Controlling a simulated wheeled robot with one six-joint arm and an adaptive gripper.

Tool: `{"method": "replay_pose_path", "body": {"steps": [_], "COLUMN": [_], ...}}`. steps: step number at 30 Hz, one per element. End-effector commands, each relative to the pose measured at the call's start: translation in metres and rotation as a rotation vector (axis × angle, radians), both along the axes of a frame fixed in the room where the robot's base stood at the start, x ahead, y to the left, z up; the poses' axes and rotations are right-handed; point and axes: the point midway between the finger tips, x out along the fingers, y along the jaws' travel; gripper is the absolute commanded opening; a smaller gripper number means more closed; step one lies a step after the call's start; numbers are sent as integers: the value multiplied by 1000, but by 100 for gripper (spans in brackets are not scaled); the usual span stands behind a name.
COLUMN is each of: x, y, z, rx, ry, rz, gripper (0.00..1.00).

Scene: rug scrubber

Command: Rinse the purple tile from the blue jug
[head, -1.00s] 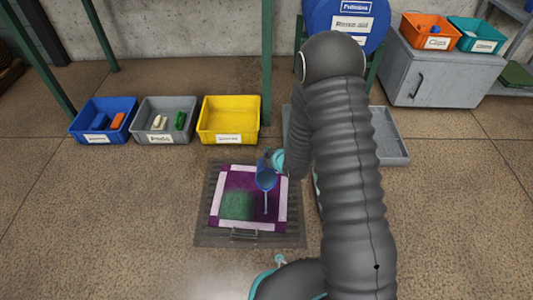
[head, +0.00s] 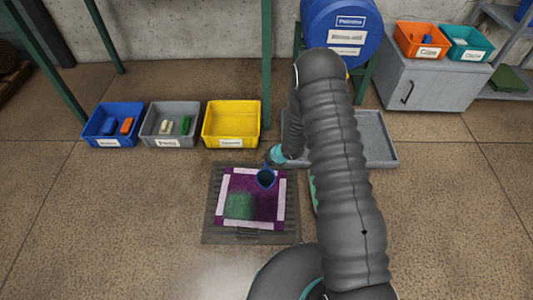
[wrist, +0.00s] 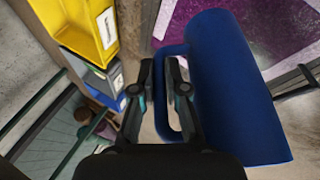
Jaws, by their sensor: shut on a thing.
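The purple tile (head: 268,205) has a pale border and lies on a dark grate (head: 210,225) on the floor. A green patch (head: 239,206) covers its lower left part. My gripper (wrist: 166,80) is shut on the handle of the blue jug (wrist: 230,90). In the head view the blue jug (head: 265,178) is above the tile's upper edge, with its dark opening showing. No water stream shows from it. Part of the tile also shows in the wrist view (wrist: 285,35), beyond the jug.
Blue (head: 110,122), grey (head: 171,122) and yellow (head: 231,122) bins stand behind the grate at the left. A grey tray (head: 376,140) lies behind my arm. A blue drum (head: 341,25) and a grey cabinet (head: 430,75) stand at the back. The floor left of the grate is clear.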

Motion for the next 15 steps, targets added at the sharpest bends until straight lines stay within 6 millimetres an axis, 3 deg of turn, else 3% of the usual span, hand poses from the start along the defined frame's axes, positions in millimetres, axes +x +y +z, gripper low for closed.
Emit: {"method": "replay_pose_path", "body": {"steps": [1,15], "x": [1,-1], "y": [0,-1], "z": [6,-6], "rx": [0,2], "ry": [15,112], "rz": [1,1], "gripper": [0,0]}}
